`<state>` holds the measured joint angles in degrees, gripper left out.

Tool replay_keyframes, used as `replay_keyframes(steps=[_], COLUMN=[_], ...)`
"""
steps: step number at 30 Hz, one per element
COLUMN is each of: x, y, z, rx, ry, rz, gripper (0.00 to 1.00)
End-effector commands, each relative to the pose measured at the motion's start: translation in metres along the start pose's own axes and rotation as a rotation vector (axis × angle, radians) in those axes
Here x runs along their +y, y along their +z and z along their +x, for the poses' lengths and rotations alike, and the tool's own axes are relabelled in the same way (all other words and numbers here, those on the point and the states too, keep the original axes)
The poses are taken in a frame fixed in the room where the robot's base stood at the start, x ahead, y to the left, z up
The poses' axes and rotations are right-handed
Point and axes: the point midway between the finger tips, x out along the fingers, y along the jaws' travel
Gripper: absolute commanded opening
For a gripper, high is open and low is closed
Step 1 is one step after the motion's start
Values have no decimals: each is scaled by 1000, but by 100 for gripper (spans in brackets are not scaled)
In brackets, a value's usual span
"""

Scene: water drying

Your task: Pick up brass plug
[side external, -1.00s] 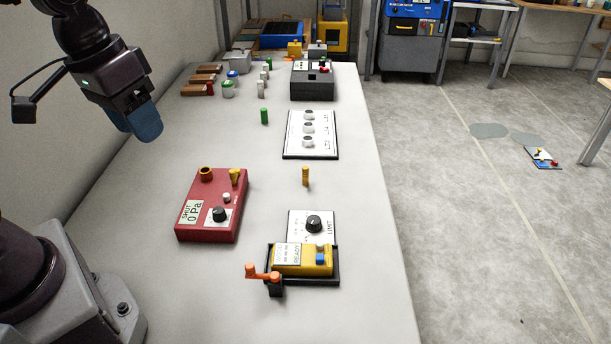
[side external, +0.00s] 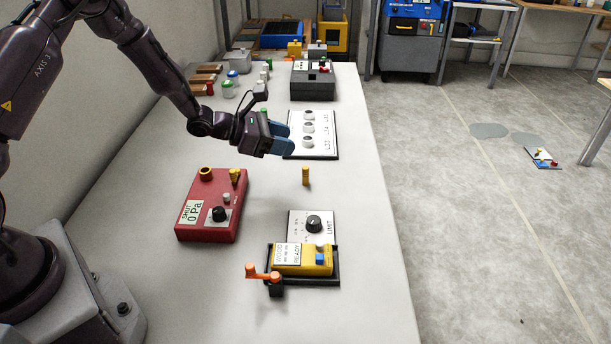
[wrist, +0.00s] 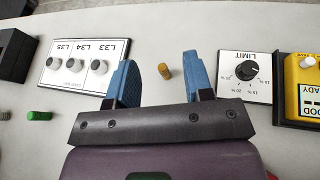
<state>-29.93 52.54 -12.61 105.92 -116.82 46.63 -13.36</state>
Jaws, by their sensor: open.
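The brass plug (side external: 306,176) stands upright on the white bench, between the panel with three knobs and the LIMIT dial panel. In the wrist view the plug (wrist: 164,72) shows between my two blue fingers, nearer the right one and close to the level of their tips. My gripper (side external: 291,138) is open and empty. In the side view it is above the bench, higher than the plug and up and left of it. It also shows in the wrist view (wrist: 160,62). No finger appears to touch the plug.
A red box (side external: 212,205) with a gauge stands left of the plug. The LIMIT panel (side external: 298,228) and yellow unit (side external: 302,260) are nearer the camera. The three-knob panel (side external: 325,150) lies behind. A green peg (wrist: 39,115) stands nearby. Bench around the plug is clear.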

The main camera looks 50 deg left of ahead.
Motion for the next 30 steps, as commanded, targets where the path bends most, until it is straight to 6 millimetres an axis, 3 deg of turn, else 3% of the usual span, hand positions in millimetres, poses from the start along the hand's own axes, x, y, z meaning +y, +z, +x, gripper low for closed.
replay_keyframes(steps=[5, 17, 26, 30], x=[10, 5, 6, 7], y=[-4, -74, -71, -71], z=[3, 32, 50, 68], rx=[-8, -7, -8, -9], ry=[52, 48, 48, 47], rz=[-72, -71, -68, -67], gripper=[47, 47, 47, 47])
